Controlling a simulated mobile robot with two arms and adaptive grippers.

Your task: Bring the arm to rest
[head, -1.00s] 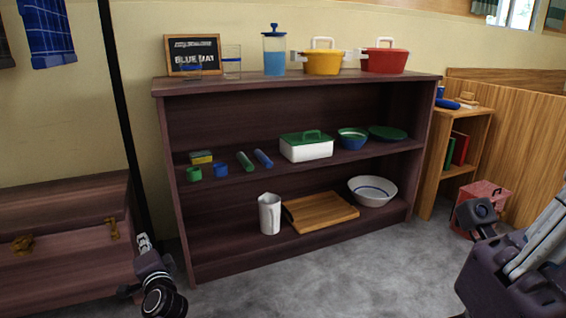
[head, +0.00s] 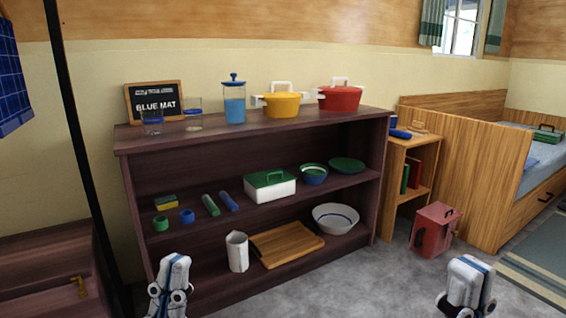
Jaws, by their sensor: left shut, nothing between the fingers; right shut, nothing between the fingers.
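My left gripper (head: 169,292) is at the lower left of the head view, in front of the dark shelf unit (head: 255,141). It is shut and empty. My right gripper (head: 467,294) is at the lower right over the grey floor, also shut and empty. Both appear as white, blue-striped shapes near the bottom edge, apart from the furniture. The lower parts of both arms are cut off by the frame.
Pots, glasses and a sign stand on the shelf unit; dishes, a white pitcher (head: 237,252) and a cutting board (head: 287,244) are inside. A red box (head: 436,229) stands on the floor beside a small bookcase (head: 410,185). Floor between my grippers is clear.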

